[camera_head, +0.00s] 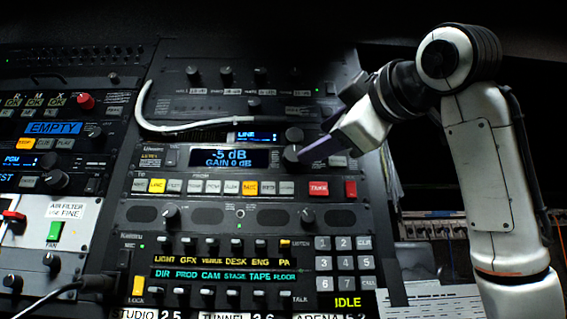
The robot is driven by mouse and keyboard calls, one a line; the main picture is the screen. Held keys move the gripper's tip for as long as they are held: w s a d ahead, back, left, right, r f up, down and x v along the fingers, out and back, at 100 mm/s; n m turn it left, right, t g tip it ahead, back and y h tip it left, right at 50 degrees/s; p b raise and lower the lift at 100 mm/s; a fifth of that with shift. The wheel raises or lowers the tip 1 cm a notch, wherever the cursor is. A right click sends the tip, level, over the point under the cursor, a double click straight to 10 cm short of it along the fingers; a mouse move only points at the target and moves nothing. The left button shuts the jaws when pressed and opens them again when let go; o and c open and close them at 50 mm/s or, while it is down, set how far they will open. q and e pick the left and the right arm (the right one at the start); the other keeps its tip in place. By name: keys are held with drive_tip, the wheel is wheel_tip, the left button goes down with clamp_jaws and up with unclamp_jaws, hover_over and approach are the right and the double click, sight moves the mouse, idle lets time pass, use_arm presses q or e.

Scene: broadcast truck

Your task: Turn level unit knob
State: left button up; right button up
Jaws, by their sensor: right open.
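The level unit has a blue display (228,157) reading "-5 dB" and "GAIN 0 dB", in the middle of the head view. Its dark round knob (291,154) sits just right of the display. My right gripper (310,151) comes in from the right, with its dark fingers pointing left at the knob. The gripper is open. Its fingertips are very close to the knob's right side, and I cannot tell whether they touch it. My left gripper is not in view.
Another knob (294,134) sits just above, beside a small "LINE" display (256,136). Red buttons (318,188) lie below the gripper. A white cable (147,105) loops over the rack at left. An intercom panel (240,265) with several keys is below.

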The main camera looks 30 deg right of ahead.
sight(296, 154)
drive_tip(key=p+x, duration=0.2)
drive_tip(key=x, duration=0.6)
drive_tip(key=shift+s+d+r+p, duration=0.1)
drive_tip(key=shift+s+r+p, duration=0.05)
drive_tip(key=shift+p, duration=0.25)
drive_tip(key=shift+w, duration=0.5)
drive_tip(key=c, duration=1.1)
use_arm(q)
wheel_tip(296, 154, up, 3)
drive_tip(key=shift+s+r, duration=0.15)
use_arm(e)
drive_tip(key=shift+o, duration=0.2)
